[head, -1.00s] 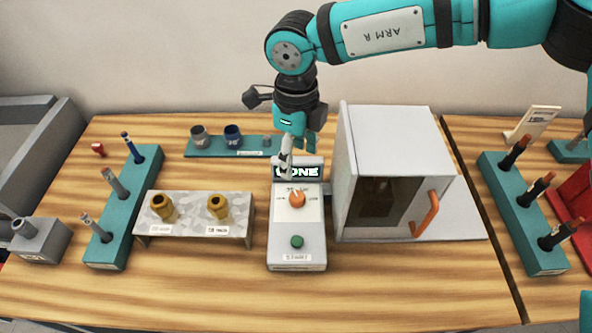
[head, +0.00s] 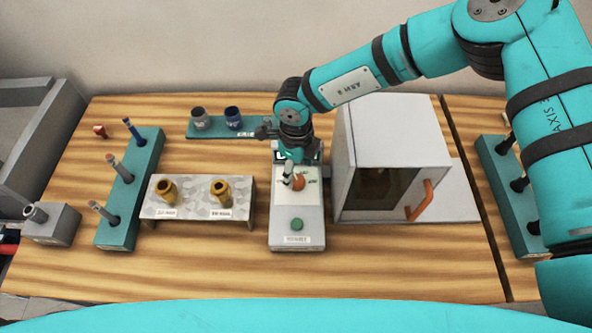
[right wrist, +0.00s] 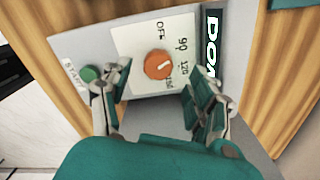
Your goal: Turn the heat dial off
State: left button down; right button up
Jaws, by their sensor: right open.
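The orange heat dial (head: 299,183) is on the sloped face of a grey control box (head: 297,232). In the right wrist view the dial (right wrist: 158,65) shows a white mark. Whether a fingertip touches the dial cannot be told. My left gripper is not in view.
A green start button (head: 296,225) is on the same box, below the dial. A display reading "DONE" (right wrist: 212,42) is behind the dial. A white oven-like cabinet (head: 398,135) stands close on the right. A stand with two brass bushings (head: 199,208) is on the left.

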aim_at(296, 180)
notch_tip(296, 180, down, 2)
jog(key=shift+f+p, duration=0.2)
jog(key=shift+p, duration=0.1)
jog(key=shift+f, duration=0.6)
jog(key=c, duration=1.2)
jog(key=shift+o, duration=0.2)
jog(key=shift+f+n+b, duration=0.25)
jog(key=shift+n+b, duration=0.15)
jog(key=shift+b, duration=0.3)
jog(key=n+b, duration=0.7)
jog(key=b, duration=0.3)
jog(key=shift+s+n+b, duration=0.1)
jog(key=shift+n+b, duration=0.2)
jog(key=shift+b, duration=0.05)
pick_arm(q)
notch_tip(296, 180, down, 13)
jog(key=b, duration=0.1)
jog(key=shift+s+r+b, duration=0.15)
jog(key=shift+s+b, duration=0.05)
jog(key=shift+b, duration=0.15)
pick_arm(e)
jog(key=shift+r+n, duration=0.2)
jog(key=shift+n, duration=0.6)
jog(key=o, duration=1.2)
jog(key=shift+c, duration=0.2)
